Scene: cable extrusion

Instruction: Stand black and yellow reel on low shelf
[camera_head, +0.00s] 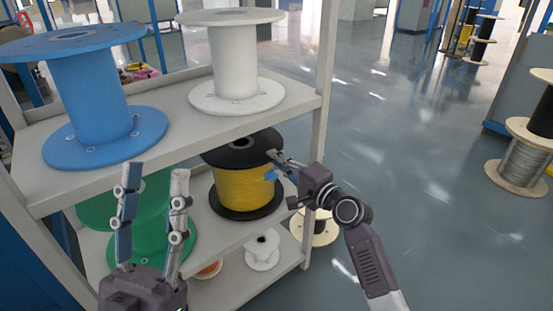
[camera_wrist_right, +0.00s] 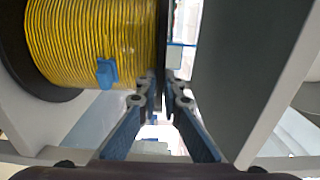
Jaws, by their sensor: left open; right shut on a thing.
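The black and yellow reel (camera_head: 243,190) is upright at the middle level of the shelf unit, under the upper board. Its black flanges are above and below the yellow winding, which also shows in the right wrist view (camera_wrist_right: 90,40). My right gripper (camera_head: 276,163) is shut on the edge of its upper flange, and its fingers also show in the right wrist view (camera_wrist_right: 165,88). I cannot tell if the lower flange touches the shelf (camera_head: 219,235). My left gripper (camera_head: 155,176) is open and empty, in front of a green reel.
Blue (camera_head: 92,95) and white (camera_head: 235,65) reels stand on the upper board. A green reel (camera_head: 150,215) stands left of the yellow one. A small white reel (camera_head: 262,250) is on the bottom level. A shelf post (camera_head: 320,110) is close to my right gripper. Open floor lies right.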

